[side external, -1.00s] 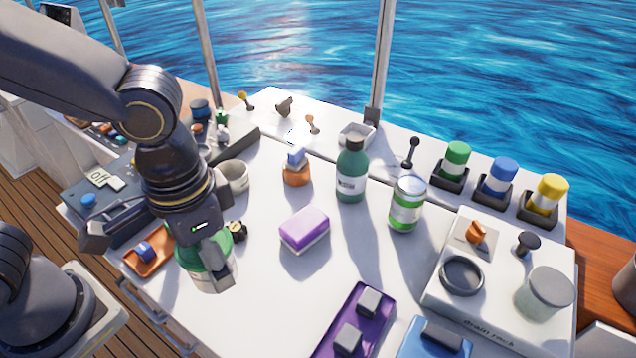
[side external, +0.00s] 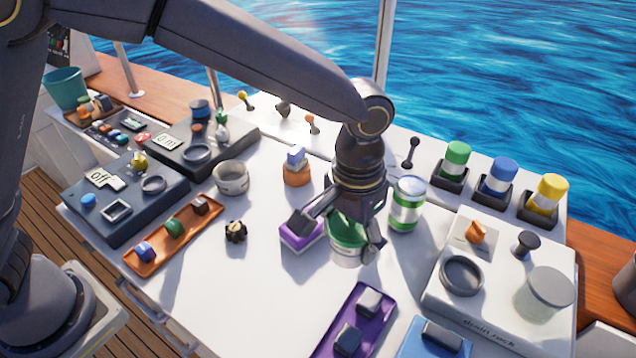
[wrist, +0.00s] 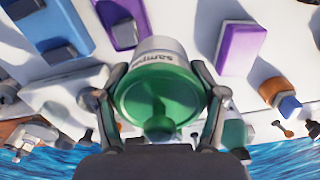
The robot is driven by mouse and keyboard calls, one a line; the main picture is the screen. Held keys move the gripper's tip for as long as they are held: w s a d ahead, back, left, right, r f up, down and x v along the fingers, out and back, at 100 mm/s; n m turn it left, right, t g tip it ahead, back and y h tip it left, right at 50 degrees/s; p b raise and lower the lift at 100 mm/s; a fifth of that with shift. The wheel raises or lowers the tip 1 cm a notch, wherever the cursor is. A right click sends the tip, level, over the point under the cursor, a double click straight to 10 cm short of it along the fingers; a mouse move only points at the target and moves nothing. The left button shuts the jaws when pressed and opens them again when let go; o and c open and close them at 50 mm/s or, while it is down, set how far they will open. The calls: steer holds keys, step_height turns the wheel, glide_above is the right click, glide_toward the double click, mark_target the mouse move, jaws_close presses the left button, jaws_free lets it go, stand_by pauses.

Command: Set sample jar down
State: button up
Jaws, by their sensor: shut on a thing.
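The sample jar (side external: 346,245) has a green lid and a white body with a label reading "sample" in the wrist view (wrist: 160,52). My gripper (side external: 350,240) is shut on it, with a finger on each side of the green lid. In the side view the jar is at the middle of the white table (side external: 270,325), just right of the purple and white sponge (side external: 300,236). I cannot tell whether its base touches the table. The lower part of the jar is partly hidden by a finger.
A green-banded can (side external: 407,204) stands close on the right. The purple tray (side external: 355,320) lies in front, and the drain rack (side external: 500,320) is at the right. An orange tray (side external: 172,236) and a grey mug (side external: 232,177) are to the left. The front left of the table is clear.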

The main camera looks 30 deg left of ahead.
steer(key=w+d+f, duration=0.2)
steer(key=w+d, duration=0.1)
steer(key=w, duration=0.1)
glide_above(390, 269)
steer(key=f, duration=0.5)
steer(key=shift+s+a+f, duration=0.15)
steer(key=shift+s+f, duration=0.05)
steer(key=shift+f, duration=0.05)
steer(key=shift+w+f, duration=0.15)
steer(key=shift+f, duration=1.7)
steer(key=shift+f, duration=0.15)
steer(key=o, duration=1.7)
steer(key=shift+o, duration=0.2)
